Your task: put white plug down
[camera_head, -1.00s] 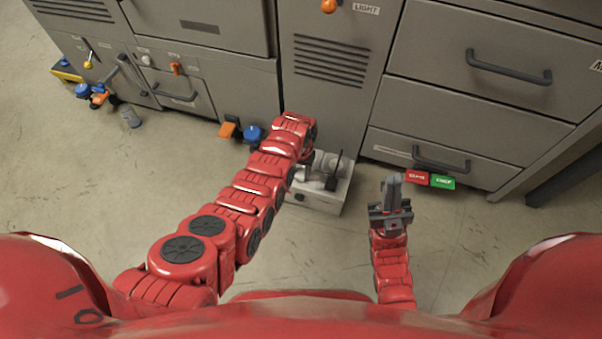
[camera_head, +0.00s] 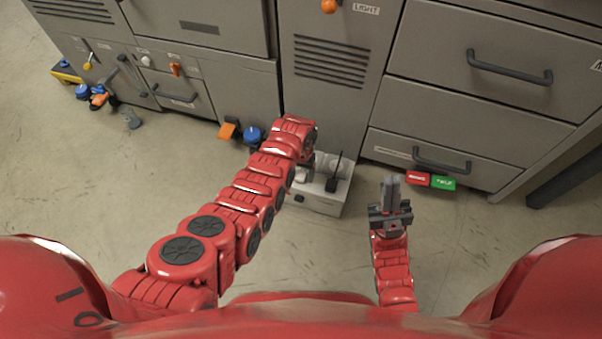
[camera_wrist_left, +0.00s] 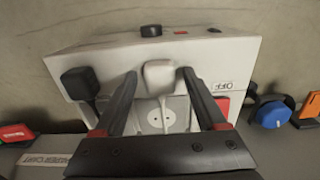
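The white plug (camera_wrist_left: 160,76) stands on top of a pale box (camera_wrist_left: 225,50), above a light round-cornered socket plate (camera_wrist_left: 158,116). My left gripper (camera_wrist_left: 158,76) is open in the left wrist view, with one finger on each side of the plug and a visible gap to each. In the head view the box (camera_head: 327,203) is on the floor; my left arm hides the left gripper's fingers and part of the box. My right gripper (camera_head: 391,185) is shut and empty, to the right of the box.
A black plug (camera_wrist_left: 80,84) stands on the box beside the white one; a red switch (camera_wrist_left: 221,106) is near an OFF label. Grey cabinets (camera_head: 330,70) rise behind. Red (camera_head: 418,177) and green (camera_head: 443,182) blocks lie at right; a blue knob (camera_head: 252,135) is left.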

